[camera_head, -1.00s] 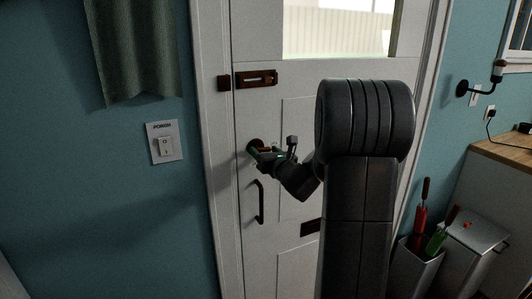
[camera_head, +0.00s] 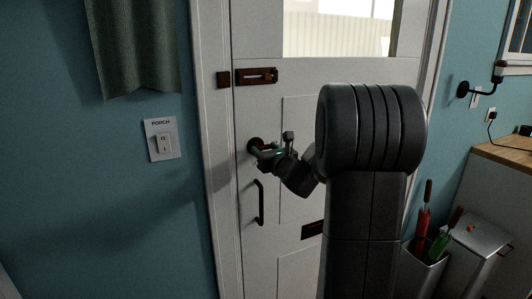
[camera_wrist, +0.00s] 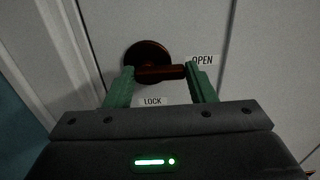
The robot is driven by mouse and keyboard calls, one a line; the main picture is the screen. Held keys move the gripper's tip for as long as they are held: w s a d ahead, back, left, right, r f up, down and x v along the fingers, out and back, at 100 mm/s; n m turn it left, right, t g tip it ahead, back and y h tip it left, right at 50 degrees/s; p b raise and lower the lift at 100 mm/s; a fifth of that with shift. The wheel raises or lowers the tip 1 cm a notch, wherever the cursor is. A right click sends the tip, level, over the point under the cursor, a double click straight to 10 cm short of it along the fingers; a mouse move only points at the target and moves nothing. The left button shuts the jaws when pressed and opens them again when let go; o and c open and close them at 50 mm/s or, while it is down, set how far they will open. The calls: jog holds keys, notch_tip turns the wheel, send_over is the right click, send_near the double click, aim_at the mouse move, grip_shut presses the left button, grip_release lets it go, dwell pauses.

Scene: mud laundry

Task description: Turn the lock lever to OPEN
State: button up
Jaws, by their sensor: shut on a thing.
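The lock lever (camera_wrist: 160,72) is a dark reddish-brown bar on a round rose (camera_wrist: 148,52) on the white door. In the wrist view it lies nearly level and points right, with its tip near the OPEN label (camera_wrist: 202,60). The LOCK label (camera_wrist: 152,102) is below it. My gripper (camera_wrist: 158,74) has its two green fingers on either side of the lever, shut on it. In the head view my gripper (camera_head: 268,153) is at the rose, and the lever is mostly hidden there.
A dark pull handle (camera_head: 260,202) is just below my gripper on the door (camera_head: 255,120). A brown slide bolt (camera_head: 257,76) is above. A PORCH switch (camera_head: 163,141) is on the left wall. A bin with tools (camera_head: 424,263) stands at right.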

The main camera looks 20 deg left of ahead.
jog(key=o, duration=1)
jog(key=shift+d, duration=0.1)
jog(key=b+v, duration=0.2)
jog(key=v, duration=1.1)
jog(key=shift+s+d, duration=0.2)
jog(key=shift+s, duration=0.1)
jog(key=shift+w+a, duration=0.1)
jog(key=p+x, duration=0.2)
jog(key=x, duration=1.1)
jog(key=shift+w+a, duration=0.2)
jog(key=shift+w, duration=0.05)
jog(key=shift+s+d, duration=0.1)
